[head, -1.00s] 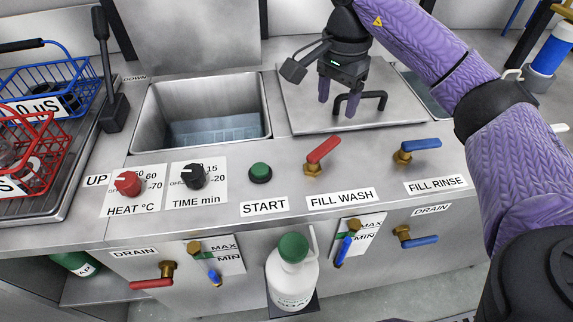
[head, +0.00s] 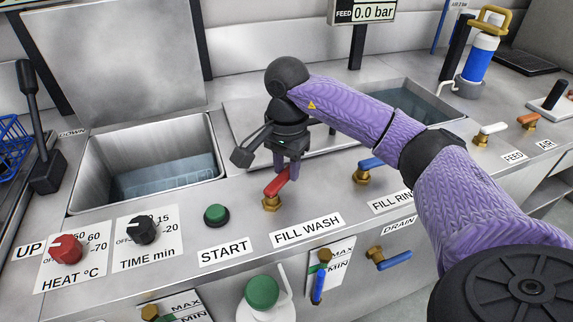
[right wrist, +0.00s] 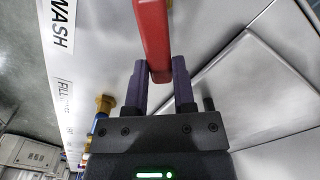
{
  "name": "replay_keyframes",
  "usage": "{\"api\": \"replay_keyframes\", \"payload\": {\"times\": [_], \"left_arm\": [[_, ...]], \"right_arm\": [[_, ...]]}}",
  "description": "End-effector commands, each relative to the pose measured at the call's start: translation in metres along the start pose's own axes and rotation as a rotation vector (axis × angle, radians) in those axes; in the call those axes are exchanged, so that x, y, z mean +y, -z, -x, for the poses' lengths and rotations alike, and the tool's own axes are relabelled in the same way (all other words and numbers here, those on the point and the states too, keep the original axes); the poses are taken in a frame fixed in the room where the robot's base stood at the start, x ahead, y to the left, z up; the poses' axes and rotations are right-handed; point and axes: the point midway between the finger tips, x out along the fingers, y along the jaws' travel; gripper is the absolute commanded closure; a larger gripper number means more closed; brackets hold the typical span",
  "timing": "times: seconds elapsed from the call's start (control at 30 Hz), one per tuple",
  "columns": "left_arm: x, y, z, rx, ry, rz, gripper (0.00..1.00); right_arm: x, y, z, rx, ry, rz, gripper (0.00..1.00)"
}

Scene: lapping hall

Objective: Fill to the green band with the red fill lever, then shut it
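The red fill lever (head: 276,184) sits on a brass valve behind the FILL WASH label, pointing up and to the right. My right gripper (head: 287,168) is at the lever's free end. In the right wrist view, the red lever (right wrist: 153,38) has its end between the two fingers (right wrist: 160,75), which look closed against its sides. The open wash tank (head: 92,168) shows a bluish area low inside. A MAX/MIN gauge (head: 178,310) at the bottom edge is mostly cut off; its green band is not clearly readable. My left gripper is out of view.
The blue FILL RINSE lever (head: 370,163) is just right of my right gripper. A second gauge (head: 340,258) and blue drain lever (head: 395,261) are on the front panel. A green-capped bottle (head: 262,292) stands below. The display (head: 361,13) reads 0.0 bar.

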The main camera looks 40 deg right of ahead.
Motion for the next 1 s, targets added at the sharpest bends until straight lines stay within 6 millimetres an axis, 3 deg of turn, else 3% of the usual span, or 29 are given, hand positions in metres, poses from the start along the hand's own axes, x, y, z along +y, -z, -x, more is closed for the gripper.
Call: {"api": "replay_keyframes", "payload": {"times": [0.07,0.43,1.0], "left_arm": [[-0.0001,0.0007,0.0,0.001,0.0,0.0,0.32],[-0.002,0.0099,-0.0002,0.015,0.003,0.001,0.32],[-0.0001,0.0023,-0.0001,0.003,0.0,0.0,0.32]], "right_arm": [[0.0,0.0,0.0,0.0,0.0,0.0,1.0],[0.0,-0.0001,0.0,0.0,0.0,0.0,1.0],[0.0,-0.0001,-0.0001,0.0,0.0,0.0,1.0]]}}
